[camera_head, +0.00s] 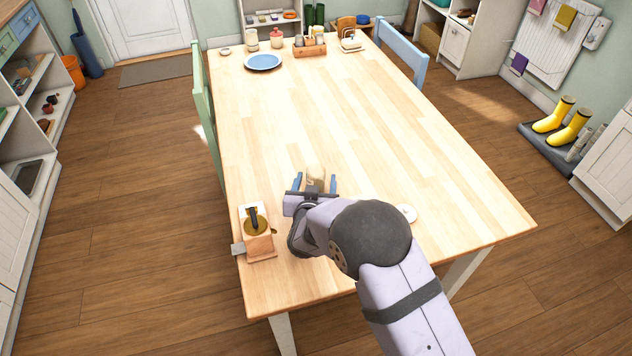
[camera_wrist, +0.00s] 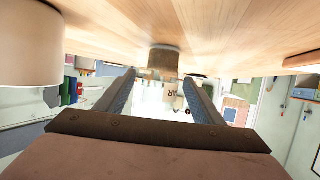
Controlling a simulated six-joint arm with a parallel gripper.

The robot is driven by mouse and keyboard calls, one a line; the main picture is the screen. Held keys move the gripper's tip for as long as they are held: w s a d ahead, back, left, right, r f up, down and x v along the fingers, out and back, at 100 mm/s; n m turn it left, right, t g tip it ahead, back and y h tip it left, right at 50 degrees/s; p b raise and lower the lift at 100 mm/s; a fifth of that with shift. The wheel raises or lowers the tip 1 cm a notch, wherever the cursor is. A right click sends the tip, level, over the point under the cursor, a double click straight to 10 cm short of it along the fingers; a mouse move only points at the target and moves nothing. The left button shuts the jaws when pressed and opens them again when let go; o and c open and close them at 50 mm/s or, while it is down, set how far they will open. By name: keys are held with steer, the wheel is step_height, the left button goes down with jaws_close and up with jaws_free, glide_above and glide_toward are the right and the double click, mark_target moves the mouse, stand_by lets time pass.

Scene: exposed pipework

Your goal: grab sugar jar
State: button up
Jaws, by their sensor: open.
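The jar (camera_head: 316,174), a small upright glass-like jar with tan contents, stands on the table near its front. In the wrist view, which is upside down, the jar (camera_wrist: 163,60) shows a pale label whose readable letters look like "AR". My gripper (camera_head: 315,184) is open, with one blue finger on each side of the jar in the head view. In the wrist view the jar appears between the fingertips (camera_wrist: 160,77), with a gap on both sides. I cannot tell how deep it sits between them. My wrist hides its lower near side in the head view.
A wooden grinder-like box (camera_head: 257,238) stands left of my gripper on the table (camera_head: 350,110). A small white round thing (camera_head: 406,213) lies right. A large cream cylinder (camera_wrist: 30,42) is close in the wrist view. A blue plate (camera_head: 263,62) and several jars are at the far end; mid-table is clear.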

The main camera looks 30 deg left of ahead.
mark_target(317, 175)
steer(key=shift+p+x, duration=0.55)
steer(key=shift+x, duration=2.05)
steer(key=c, duration=1.2)
